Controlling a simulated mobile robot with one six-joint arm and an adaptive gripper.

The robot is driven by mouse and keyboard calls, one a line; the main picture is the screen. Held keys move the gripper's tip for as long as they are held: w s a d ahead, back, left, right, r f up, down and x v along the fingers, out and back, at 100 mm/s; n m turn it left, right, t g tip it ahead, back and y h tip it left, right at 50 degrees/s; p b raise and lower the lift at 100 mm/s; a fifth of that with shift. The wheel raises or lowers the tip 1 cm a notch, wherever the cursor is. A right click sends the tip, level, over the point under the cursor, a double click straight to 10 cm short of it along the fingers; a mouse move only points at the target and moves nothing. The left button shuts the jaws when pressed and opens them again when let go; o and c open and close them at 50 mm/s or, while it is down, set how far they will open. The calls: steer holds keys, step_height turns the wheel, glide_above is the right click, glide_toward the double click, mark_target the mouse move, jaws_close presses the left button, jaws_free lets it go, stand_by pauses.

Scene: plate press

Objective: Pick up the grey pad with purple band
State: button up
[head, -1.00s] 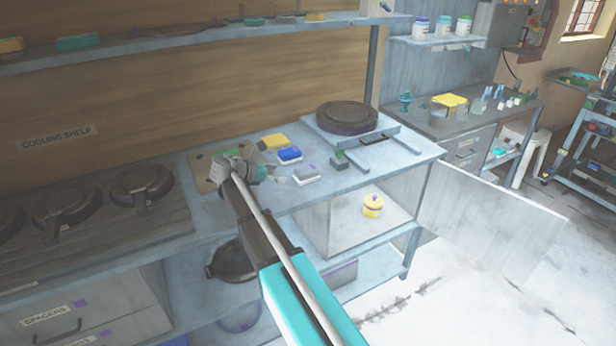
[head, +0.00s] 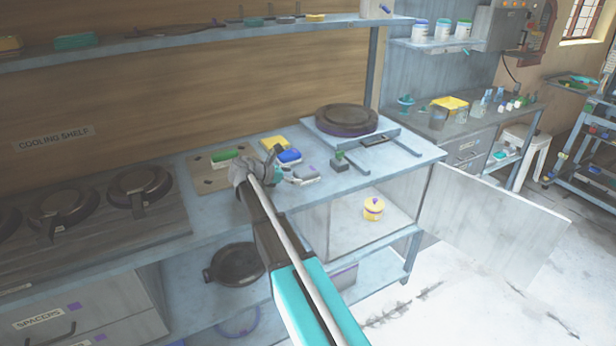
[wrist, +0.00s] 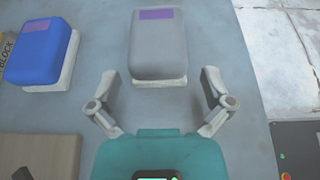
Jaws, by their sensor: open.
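The grey pad with the purple band (wrist: 157,50) lies on the bench on a pale base at the top middle of the wrist view. Its purple band is on the far end. In the head view the grey pad (head: 307,173) lies just right of my gripper (head: 281,165). My gripper is open and empty. In the wrist view its fingers (wrist: 160,78) are spread to the left and right of the pad's near end, with the pad ahead of the palm. I cannot tell the height of the fingertips above the bench.
A blue pad (wrist: 42,45) lies left of the grey one; a yellow pad (head: 273,143) and a green pad (head: 225,155) are farther left. A small block with an upright handle (head: 341,165) and the press plate (head: 347,121) stand to the right. The bench edge is near.

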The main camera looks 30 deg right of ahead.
mark_target(304, 176)
steer(key=shift+b+x, duration=0.7)
steer(key=shift+x, duration=1.35)
steer(key=shift+w, duration=0.15)
steer(key=shift+c, duration=0.3)
steer(key=c, duration=0.8)
